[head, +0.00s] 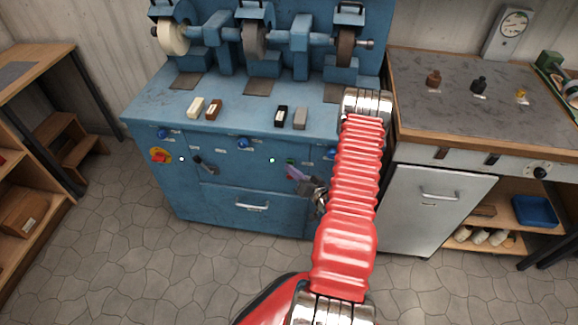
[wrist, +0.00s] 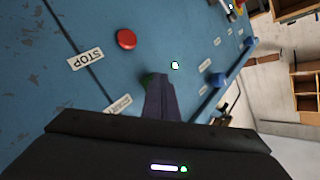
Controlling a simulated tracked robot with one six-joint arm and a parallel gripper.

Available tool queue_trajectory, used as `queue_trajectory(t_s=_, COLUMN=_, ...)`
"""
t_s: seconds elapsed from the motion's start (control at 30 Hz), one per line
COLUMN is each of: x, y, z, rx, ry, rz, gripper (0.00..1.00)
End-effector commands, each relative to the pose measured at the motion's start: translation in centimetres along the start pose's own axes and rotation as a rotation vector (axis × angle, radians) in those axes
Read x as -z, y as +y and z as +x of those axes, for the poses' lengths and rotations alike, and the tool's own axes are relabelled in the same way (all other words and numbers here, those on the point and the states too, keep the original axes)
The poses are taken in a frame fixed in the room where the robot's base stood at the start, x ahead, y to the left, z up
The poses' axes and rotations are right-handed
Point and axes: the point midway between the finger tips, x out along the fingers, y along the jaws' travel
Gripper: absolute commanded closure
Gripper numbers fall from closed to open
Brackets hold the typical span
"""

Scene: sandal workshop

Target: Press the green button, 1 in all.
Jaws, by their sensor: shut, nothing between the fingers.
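The green button (wrist: 146,79) is on the blue machine's front panel, beside the START label (wrist: 117,105). In the wrist view my gripper's shut fingers (wrist: 155,78) overlap it, so only part of its green edge shows. In the head view my gripper (head: 290,169) shows as purple fingers close to the panel, with a small patch of the green button (head: 290,161) just above them. The fingers hold nothing. I cannot tell whether the tips touch the button.
A red button (wrist: 125,39) with a STOP label (wrist: 86,59) is close by. A lit green lamp (wrist: 175,65) is near the fingers. A lever (head: 204,165) and a red-and-yellow knob (head: 160,155) are farther left on the panel. A drawer handle (head: 252,206) is below.

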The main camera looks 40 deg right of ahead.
Motion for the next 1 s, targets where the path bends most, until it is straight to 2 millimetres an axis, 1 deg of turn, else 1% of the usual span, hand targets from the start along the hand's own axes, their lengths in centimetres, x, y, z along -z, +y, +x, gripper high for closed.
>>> queue_trajectory(t_s=0.4, x=-0.7, y=-0.8, z=-1.1, rx=0.000, ry=0.000, rz=0.000, gripper=1.00)
queue_trajectory(t_s=0.83, x=-0.9, y=-0.9, z=-1.3, rx=0.000, ry=0.000, rz=0.000, gripper=1.00)
queue_trajectory(t_s=1.0, x=-1.4, y=-1.4, z=-2.0, rx=0.000, ry=0.000, rz=0.002, gripper=1.00)
